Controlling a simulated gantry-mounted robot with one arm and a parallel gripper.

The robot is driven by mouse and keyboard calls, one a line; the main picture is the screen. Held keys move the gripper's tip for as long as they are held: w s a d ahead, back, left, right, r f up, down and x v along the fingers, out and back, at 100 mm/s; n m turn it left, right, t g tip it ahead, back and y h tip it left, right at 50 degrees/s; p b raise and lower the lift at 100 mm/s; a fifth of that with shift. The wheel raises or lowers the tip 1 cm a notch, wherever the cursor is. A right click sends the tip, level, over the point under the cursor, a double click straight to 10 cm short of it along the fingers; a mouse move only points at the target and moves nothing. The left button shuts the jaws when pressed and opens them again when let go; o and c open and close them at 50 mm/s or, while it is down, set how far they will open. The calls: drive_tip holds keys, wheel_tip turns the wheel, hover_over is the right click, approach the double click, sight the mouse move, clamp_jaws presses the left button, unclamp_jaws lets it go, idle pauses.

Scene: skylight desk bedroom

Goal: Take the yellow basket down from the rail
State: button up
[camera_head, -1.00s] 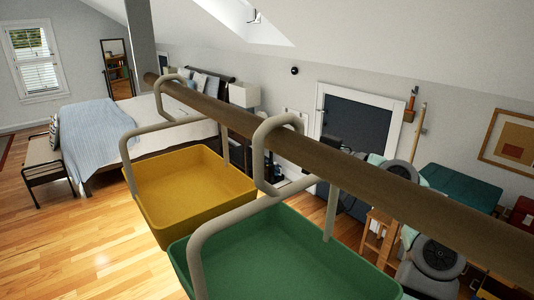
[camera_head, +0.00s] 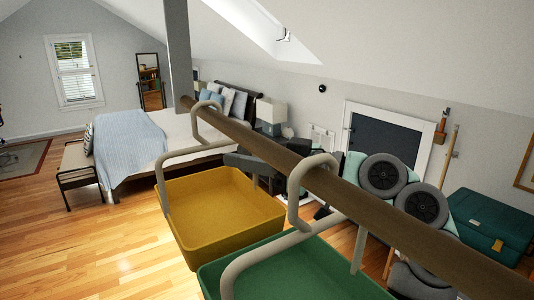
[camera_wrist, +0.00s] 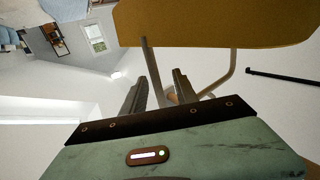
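The yellow basket (camera_head: 222,209) hangs from the brown rail (camera_head: 345,195) by its beige looped handle, with the hook over the rail. In the wrist view the yellow basket (camera_wrist: 215,22) fills the top edge and its handle bars run down from it. My gripper (camera_wrist: 160,78) has its two dark fingers apart in that view, close to the handle. One handle bar shows between the fingers; I cannot tell whether they touch it. In the head view, dark parts that look like my gripper sit behind the rail near the basket's handle, partly hidden.
A green basket (camera_head: 300,270) hangs on the same rail, nearer and just right of the yellow one. A bed (camera_head: 135,140) and bench stand behind on the left. A teal chest (camera_head: 490,225) is at the right. Open wood floor lies below on the left.

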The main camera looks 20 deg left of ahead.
drive_tip(key=shift+w+a, duration=0.1)
drive_tip(key=shift+a, duration=0.45)
clamp_jaws()
idle(0.6)
drive_tip(key=shift+r, duration=0.1)
idle(0.6)
drive_tip(key=shift+r+b, duration=0.75)
drive_tip(key=shift+r, duration=0.8)
